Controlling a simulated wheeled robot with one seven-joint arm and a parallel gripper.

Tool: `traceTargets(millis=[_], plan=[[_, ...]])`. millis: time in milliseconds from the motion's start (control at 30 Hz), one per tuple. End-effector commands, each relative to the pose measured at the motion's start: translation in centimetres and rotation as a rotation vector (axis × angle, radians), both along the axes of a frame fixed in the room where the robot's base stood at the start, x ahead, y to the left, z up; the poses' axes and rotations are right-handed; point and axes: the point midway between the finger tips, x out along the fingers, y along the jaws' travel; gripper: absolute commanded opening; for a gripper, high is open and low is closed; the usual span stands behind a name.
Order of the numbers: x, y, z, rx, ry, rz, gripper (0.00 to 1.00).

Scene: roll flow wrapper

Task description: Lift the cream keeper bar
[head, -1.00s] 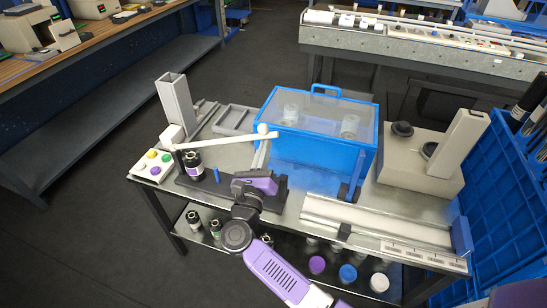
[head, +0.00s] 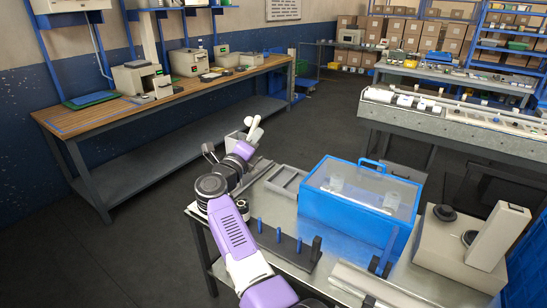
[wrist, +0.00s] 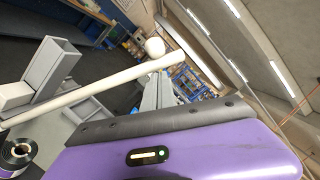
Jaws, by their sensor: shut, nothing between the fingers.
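The cream keeper bar (head: 252,131) stands steeply raised at the far left end of the table in the head view, with a round knob near its top. In the wrist view the bar (wrist: 95,88) runs slantwise from the left edge up to its knob (wrist: 155,47). My purple gripper (head: 242,151) is shut and empty, close beside the bar. In the wrist view its dark edge (wrist: 150,120) lies below the bar; whether they touch I cannot tell. My arm hides the bar's lower end in the head view.
A blue bin with a clear lid (head: 361,200) stands at the table's middle. A black base with blue pegs (head: 290,252) lies in front of it. A grey tray (head: 285,182) is left of the bin. A cream machine (head: 455,255) stands at right. A wooden-topped bench (head: 100,110) is behind left.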

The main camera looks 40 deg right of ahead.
Motion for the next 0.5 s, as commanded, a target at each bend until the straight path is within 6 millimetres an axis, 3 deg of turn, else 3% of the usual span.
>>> traceTargets(millis=[200,500], plan=[[3.2,1.1,1.5,-0.032,0.093,0.002,0.00],[6.0,2.1,2.6,-0.095,0.265,0.002,0.00]])
